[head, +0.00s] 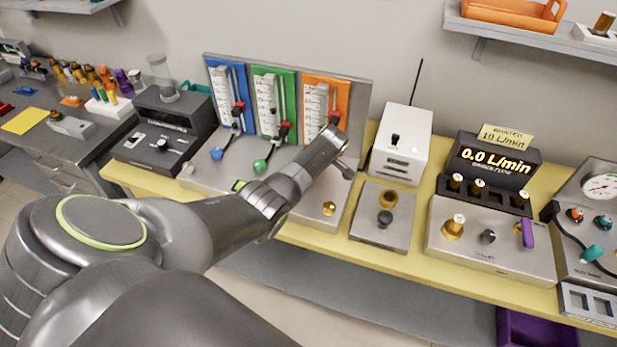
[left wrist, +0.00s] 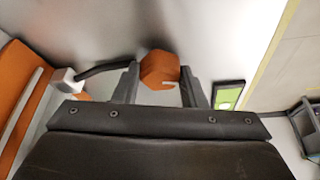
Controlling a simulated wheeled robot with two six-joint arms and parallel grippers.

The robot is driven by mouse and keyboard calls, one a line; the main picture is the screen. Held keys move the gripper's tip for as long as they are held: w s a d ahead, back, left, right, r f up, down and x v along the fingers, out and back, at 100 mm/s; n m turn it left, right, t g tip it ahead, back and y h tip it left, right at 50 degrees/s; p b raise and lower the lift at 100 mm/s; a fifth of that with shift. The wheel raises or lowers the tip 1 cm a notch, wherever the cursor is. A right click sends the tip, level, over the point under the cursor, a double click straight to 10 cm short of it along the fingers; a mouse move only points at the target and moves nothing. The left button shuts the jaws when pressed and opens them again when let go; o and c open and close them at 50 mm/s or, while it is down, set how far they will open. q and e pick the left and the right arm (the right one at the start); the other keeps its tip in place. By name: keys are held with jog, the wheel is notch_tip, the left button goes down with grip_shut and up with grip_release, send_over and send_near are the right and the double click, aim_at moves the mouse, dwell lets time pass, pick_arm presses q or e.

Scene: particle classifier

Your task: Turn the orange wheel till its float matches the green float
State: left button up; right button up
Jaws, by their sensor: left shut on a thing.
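The orange wheel (left wrist: 160,68) sits between the two fingers of my left gripper (left wrist: 158,88) in the left wrist view, and the gripper is shut on it. In the head view, my left gripper (head: 340,150) reaches in front of the orange scale panel (head: 343,92), and my arm hides the wheel. The green scale panel (head: 289,85) stands to its left, with the green wheel (head: 260,165) below. The floats are too small in the head view to compare their heights. My right gripper is not in view.
A blue scale panel (head: 238,75) and blue wheel (head: 216,153) stand left of the green ones. A white box (head: 402,145) with an antenna stands close right of my gripper. A display (head: 495,160) reading 0.0 L/min is farther right.

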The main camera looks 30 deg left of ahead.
pick_arm(q)
jog(key=shift+w+n+g+b, duration=0.15)
jog(key=shift+n+g+b, duration=0.35)
jog(key=shift+n, duration=0.6)
jog(key=o, duration=1)
jog(key=shift+d+r, duration=0.15)
jog(key=shift+r, duration=0.3)
jog(key=v, duration=1.6)
jog(key=shift+r, duration=0.3)
